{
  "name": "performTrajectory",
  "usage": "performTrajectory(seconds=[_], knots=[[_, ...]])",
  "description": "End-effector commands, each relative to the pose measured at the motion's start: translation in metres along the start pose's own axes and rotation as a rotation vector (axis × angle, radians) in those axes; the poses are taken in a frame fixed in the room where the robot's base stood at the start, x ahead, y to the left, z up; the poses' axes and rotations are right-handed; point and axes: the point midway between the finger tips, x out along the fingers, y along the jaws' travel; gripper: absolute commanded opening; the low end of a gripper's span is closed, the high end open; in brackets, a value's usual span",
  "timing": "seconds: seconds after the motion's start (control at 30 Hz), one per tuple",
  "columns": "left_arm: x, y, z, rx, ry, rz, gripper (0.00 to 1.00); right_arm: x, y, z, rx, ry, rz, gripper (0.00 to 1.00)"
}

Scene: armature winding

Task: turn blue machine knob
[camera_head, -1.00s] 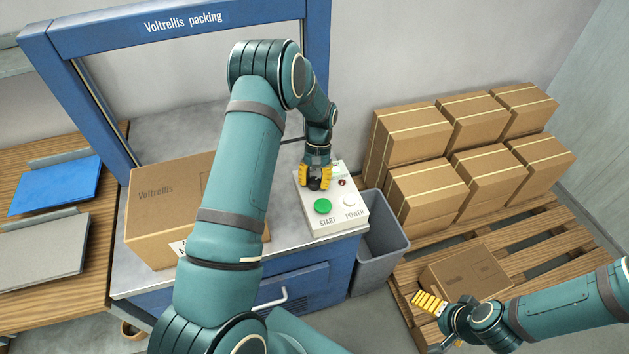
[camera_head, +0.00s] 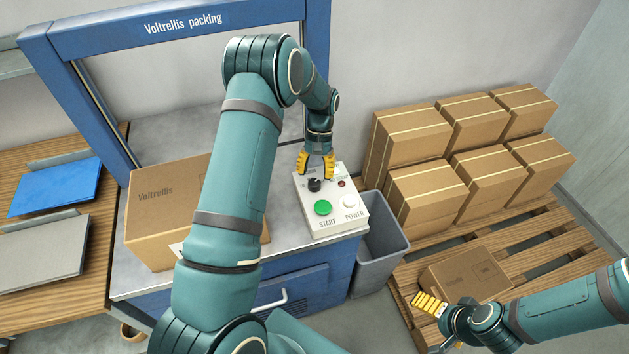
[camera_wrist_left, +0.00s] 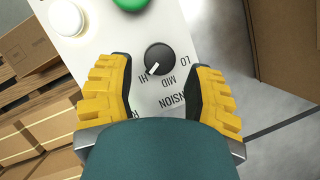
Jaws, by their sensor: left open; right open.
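The blue machine (camera_head: 315,272) has a white control panel (camera_head: 346,217) on its bench top. The black knob (camera_head: 314,185) sits on the panel above the green START button (camera_head: 323,207). In the left wrist view the knob (camera_wrist_left: 159,58) has a white pointer toward the HI mark, with MID and LO beside it. My left gripper (camera_head: 316,174) is open just above the panel at the knob. In the wrist view its yellow fingers (camera_wrist_left: 160,88) stand apart on either side, clear of the knob. My right gripper (camera_head: 428,305) is open over the pallet area.
A white POWER button (camera_head: 349,201) and a small red light (camera_head: 341,183) are on the panel. A cardboard box (camera_head: 165,215) stands left of the panel. A grey bin (camera_head: 380,262) and a pallet (camera_head: 560,221) with stacked boxes (camera_head: 427,196) are at right.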

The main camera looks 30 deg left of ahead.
Motion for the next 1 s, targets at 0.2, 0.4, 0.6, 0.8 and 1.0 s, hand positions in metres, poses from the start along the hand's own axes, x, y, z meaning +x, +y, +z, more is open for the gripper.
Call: performTrajectory(seconds=[0.2,0.4,0.6,0.8,1.0], knots=[[-0.046,0.001,0.0,0.001,0.002,0.0,0.52,0.0,0.0,0.0,0.0,0.0,0.0,1.0],[-0.071,0.001,0.0,0.002,-0.001,0.0,0.52,0.0,0.0,0.0,0.0,0.0,0.0,1.0],[-0.08,0.001,0.001,0.002,-0.003,0.0,0.52,0.0,0.0,0.0,0.0,0.0,0.0,1.0],[-0.08,0.001,0.001,0.002,-0.003,0.0,0.52,0.0,0.0,0.0,0.0,0.0,0.0,1.0],[-0.079,0.001,0.001,0.002,-0.003,0.0,0.52,0.0,0.0,0.0,0.0,0.0,0.0,1.0]])
